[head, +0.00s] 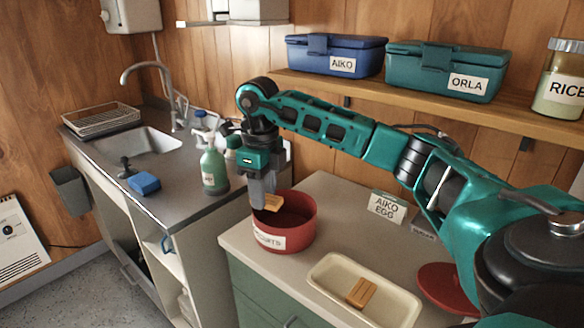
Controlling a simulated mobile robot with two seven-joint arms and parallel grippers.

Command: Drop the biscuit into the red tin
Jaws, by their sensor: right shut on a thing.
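My right gripper (264,203) points down over the left part of the red tin (300,230). It is shut on a tan biscuit (273,203), which sits at about rim height over the tin's opening. I cannot tell whether the biscuit touches the rim. The tin stands open on the pale counter, with a white label on its front that is partly readable. A red lid (447,287) lies to the right, partly hidden by my right arm. My left gripper is not in view.
A cream tray (403,306) with another biscuit (361,292) is in front of the tin. A card reading AIKO EGG (387,207) stands behind. A green spray bottle (214,170) is on the sink counter. Lunch boxes (446,72) and a RICE jar (560,90) are on the shelf.

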